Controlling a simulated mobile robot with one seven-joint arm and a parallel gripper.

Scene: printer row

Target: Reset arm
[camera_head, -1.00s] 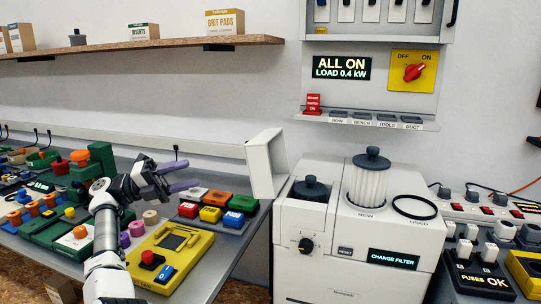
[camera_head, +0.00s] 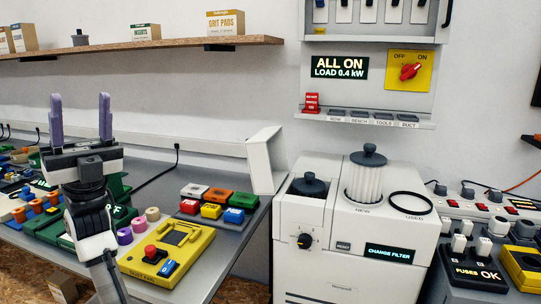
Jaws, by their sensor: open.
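My gripper (camera_head: 81,118) is raised over the left part of the bench, its two purple fingers pointing up and spread wide apart. Nothing is between the fingers. My arm comes up from the bottom left, and my gripper stands in front of the wall and hides some items on the bench behind it.
Below and right of my gripper lies a yellow device (camera_head: 198,243) with a red button. Coloured blocks (camera_head: 211,211) sit farther right on the bench. A white filter machine (camera_head: 350,279) reads CHANGE FILTER. A wooden shelf (camera_head: 150,45) runs above. Air around my gripper looks free.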

